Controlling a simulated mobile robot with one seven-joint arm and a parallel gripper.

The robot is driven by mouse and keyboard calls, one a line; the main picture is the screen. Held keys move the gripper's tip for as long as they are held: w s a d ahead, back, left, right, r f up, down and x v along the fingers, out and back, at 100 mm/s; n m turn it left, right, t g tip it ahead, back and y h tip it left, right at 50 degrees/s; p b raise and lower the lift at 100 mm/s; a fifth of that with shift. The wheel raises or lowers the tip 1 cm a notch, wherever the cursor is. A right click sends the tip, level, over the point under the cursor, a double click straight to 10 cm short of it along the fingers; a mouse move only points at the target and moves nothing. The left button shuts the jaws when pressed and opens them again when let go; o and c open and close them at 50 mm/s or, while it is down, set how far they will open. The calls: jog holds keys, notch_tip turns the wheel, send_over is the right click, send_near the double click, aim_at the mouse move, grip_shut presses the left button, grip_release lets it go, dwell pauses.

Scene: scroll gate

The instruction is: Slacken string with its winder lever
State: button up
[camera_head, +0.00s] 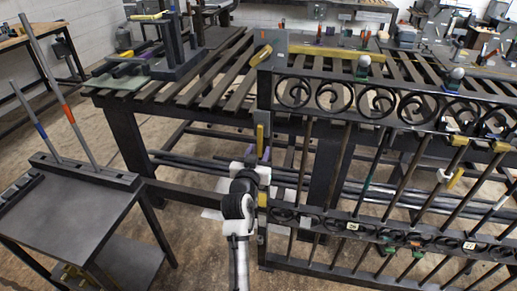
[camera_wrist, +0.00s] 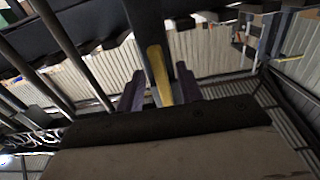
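The scroll gate (camera_head: 263,100) stands upright, with dark scrollwork and vertical bars. A yellow strip, apparently a lever handle (camera_head: 260,135), is upright at its left post; it also shows in the wrist view (camera_wrist: 160,75). My gripper (camera_head: 258,154) is low at this post. In the wrist view, its two purple fingers (camera_wrist: 160,68) stand either side of the yellow handle, with narrow gaps showing, so it looks open around the handle. Another yellow lever (camera_head: 261,56) is tilted at the gate's top left corner. I cannot make out a string.
A slatted dark bench (camera_head: 205,90) stands behind the gate and to its left. A low dark table (camera_head: 70,222) with upright rods is at the left. More yellow pieces (camera_head: 455,178) sit on the gate's right side. Bare floor shows between table and gate.

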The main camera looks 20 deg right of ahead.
jog(key=shift+w+d, duration=0.2)
jog(key=shift+w, duration=0.05)
grip_shut()
jog(key=shift+a+f, duration=0.1)
dwell(0.3)
